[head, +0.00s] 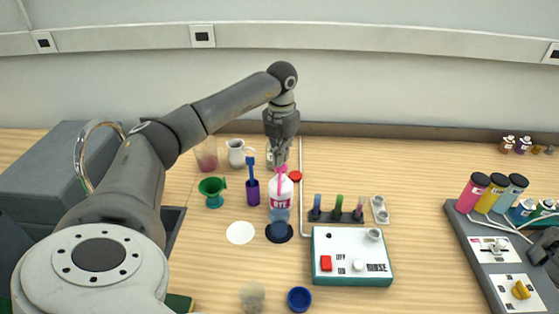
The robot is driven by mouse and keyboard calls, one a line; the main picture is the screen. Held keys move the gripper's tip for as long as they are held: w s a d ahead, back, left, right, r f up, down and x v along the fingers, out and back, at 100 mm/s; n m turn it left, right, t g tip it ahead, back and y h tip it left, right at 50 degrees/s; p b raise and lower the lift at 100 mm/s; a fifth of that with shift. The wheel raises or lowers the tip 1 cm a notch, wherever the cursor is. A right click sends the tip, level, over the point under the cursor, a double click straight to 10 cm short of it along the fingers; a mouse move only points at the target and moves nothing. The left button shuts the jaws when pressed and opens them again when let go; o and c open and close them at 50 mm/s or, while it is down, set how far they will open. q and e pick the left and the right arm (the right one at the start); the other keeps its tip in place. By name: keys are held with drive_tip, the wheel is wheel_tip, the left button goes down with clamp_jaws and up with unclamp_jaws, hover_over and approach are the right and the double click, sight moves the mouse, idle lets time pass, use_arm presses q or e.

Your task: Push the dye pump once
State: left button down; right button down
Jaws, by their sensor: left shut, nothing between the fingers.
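The dye pump (280,201) is a clear bottle with a pink pump top and a label reading "DYE". It stands upright near the middle of the table in the head view. My left gripper (280,159) is shut and empty, pointing down directly above the pump top. Its fingertips overlap the pink top in the picture; I cannot tell whether they touch it. The gripper partly hides the pump head.
A blue brush (252,191) in a purple holder and a green funnel (213,190) stand left of the pump. A test-tube rack (338,216) and a white-topped control box (350,256) lie to the right. A grey machine with colored bottles (484,245) is far right.

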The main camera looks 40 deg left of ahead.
use_arm(q)
drive_tip(key=shift+f+b, duration=0.75)
drive_tip(key=shift+f, duration=0.75)
drive_tip(key=shift+s, duration=0.1)
drive_tip(key=shift+r+p, duration=1.55)
drive_tip(key=shift+r, duration=0.25)
drive_tip(key=shift+r, duration=0.15)
wheel_tip(320, 180, up, 6)
drive_tip(key=p, duration=0.5)
